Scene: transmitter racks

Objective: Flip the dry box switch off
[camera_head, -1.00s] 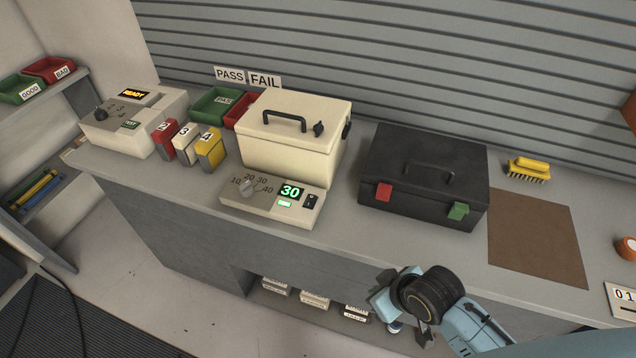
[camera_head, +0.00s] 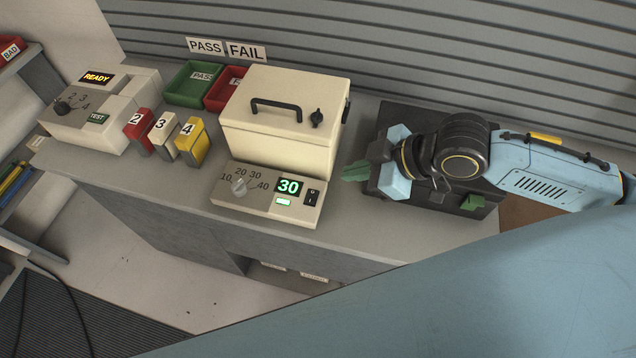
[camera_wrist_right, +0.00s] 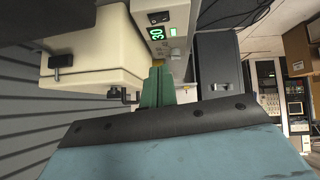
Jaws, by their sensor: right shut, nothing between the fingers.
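The cream dry box (camera_head: 275,135) stands on the bench with its lid down and a black handle on top. Its low control panel (camera_head: 262,208) in front has a dial, a lit green display reading 30 (camera_head: 289,187) and a black rocker switch (camera_head: 312,197). The switch also shows in the right wrist view (camera_wrist_right: 158,17), near the top. My right gripper (camera_head: 350,171) is shut and empty, to the right of the dry box and apart from the switch. Its green fingers (camera_wrist_right: 158,85) point toward the panel in the wrist view. My left gripper is out of view.
A black case (camera_head: 400,115) stands behind and under my right gripper in the head view. Numbered blocks (camera_head: 192,142), green (camera_head: 190,84) and red trays and a READY tester (camera_head: 95,115) stand to the left. Bench front of the case is bare.

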